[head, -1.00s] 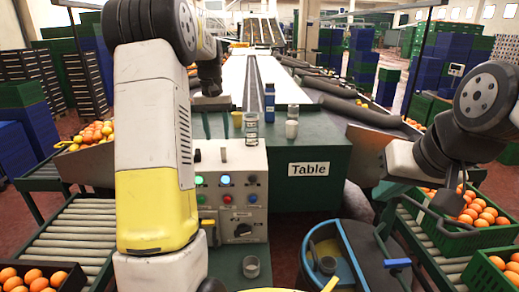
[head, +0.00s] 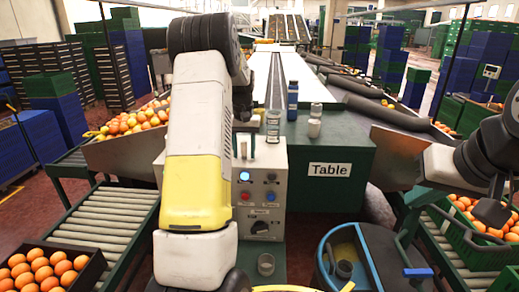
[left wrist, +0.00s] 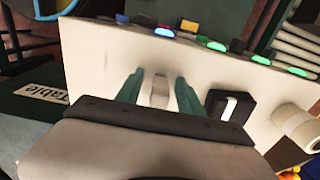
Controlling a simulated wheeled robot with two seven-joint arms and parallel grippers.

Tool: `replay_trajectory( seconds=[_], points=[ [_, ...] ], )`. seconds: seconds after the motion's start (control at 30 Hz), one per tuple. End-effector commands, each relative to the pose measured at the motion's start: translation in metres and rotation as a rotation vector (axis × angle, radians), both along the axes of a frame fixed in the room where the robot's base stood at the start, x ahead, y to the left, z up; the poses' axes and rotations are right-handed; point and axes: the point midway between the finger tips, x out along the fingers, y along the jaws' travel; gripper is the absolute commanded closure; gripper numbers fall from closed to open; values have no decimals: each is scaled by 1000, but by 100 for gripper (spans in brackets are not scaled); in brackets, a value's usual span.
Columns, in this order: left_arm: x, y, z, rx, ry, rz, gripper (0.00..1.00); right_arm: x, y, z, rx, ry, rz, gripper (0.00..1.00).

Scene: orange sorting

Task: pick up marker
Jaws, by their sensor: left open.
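I cannot clearly pick out the marker. In the left wrist view, a small pale upright object (left wrist: 159,92) stands between my left gripper's fingers on the white top of the control box; I cannot tell if it is the marker. My left gripper (left wrist: 157,80) is open, its two green fingers on either side of that object with no visible grip on it. In the head view, the left gripper is over the control box (head: 265,185), partly hidden by my arm. My right gripper (head: 491,211) is at the right by the orange crate; its fingers are unclear.
A black square piece (left wrist: 230,106) and a white cylinder (left wrist: 299,124) are close to the left gripper. A blue-rimmed bin (head: 378,262) stands in front.

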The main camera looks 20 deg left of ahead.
Motion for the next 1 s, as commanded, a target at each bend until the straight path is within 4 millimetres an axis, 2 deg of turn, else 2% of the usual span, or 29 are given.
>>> replay_trajectory(
  seconds=[0.1,0.3,0.33,0.77,1.0],
  points=[
    [0,0,0,0,0,0,57,0,0,0,0,0,0,100],
    [0,0,0,0,0,0,97,0,0,0,0,0,0,100],
    [0,0,0,0,0,0,100,0,0,0,0,0,0,100],
    [0,0,4,0,0,0,100,0,0,0,0,0,0,100],
    [0,0,26,1,-2,0,100,0,0,0,0,0,0,100]
  ],
)
